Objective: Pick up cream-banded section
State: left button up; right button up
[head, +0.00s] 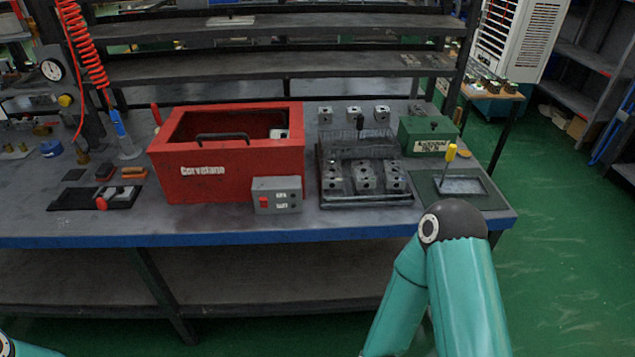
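Several small grey metal valve sections are in the head view. A few stand in a row at the back of the bench, including a left one (325,115), a middle one (354,113) and a right one (382,113). Others sit in a dark fixture (366,202), including one in its middle (364,178). A small light part (278,133) shows inside the red box. They are too small to tell which has a cream band. Neither gripper is in view; only my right arm's teal elbow and a bit of my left arm show.
The red box (232,172) with a black handle stands mid-bench, behind a grey switch box (277,195). A green box (427,137) and a yellow-handled tool (449,158) over a tray (461,186) are at right. Shelves (270,66) rise behind. The blue front edge (200,240) is clear.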

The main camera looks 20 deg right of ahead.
aim_at(332, 176)
jog(key=z, duration=0.15)
jog(key=i, duration=0.9)
